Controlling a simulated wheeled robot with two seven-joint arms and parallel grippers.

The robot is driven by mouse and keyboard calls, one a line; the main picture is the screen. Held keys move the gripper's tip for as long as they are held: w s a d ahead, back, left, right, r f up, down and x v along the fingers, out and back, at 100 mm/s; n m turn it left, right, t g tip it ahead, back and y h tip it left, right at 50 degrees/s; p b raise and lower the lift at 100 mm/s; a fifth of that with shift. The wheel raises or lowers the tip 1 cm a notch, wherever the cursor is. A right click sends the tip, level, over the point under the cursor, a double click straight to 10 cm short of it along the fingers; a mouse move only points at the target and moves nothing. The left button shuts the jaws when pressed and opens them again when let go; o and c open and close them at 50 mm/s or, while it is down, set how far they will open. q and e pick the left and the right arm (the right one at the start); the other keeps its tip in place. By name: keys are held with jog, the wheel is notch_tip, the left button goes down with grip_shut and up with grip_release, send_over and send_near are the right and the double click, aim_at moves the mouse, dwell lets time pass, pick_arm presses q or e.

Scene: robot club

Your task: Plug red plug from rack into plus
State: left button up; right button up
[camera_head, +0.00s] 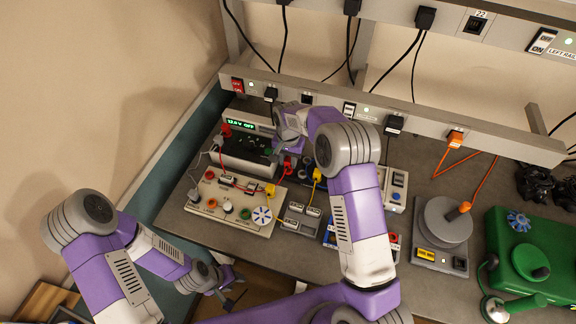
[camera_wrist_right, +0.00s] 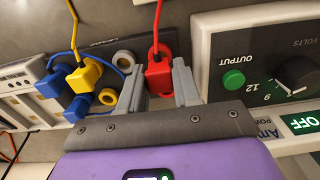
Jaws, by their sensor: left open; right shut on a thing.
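My right gripper (camera_wrist_right: 158,80) is shut on the red plug (camera_wrist_right: 158,66), with a grey finger on each side of it. A red cable rises from the plug. The plug is close to the dark rack strip (camera_wrist_right: 95,50); I cannot tell if it is still seated there. In the head view, my right wrist hides much of this spot. The power supply (camera_head: 238,117) has a lit green display at the back left. In the wrist view, its front (camera_wrist_right: 218,45) shows a dial and OFF. My left gripper (camera_head: 232,287) is open and empty at the lower left.
Yellow (camera_wrist_right: 84,75) and blue (camera_wrist_right: 50,86) plugs sit left of the red one. A cream board (camera_head: 232,205) with coloured terminals lies in front of the power supply. A round grey device (camera_head: 440,222) and a green case (camera_head: 540,255) stand to the right.

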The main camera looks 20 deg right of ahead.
aim_at(288, 160)
jog(key=shift+r, duration=0.1)
jog(key=shift+r+p, duration=1.1)
jog(key=shift+r, duration=0.6)
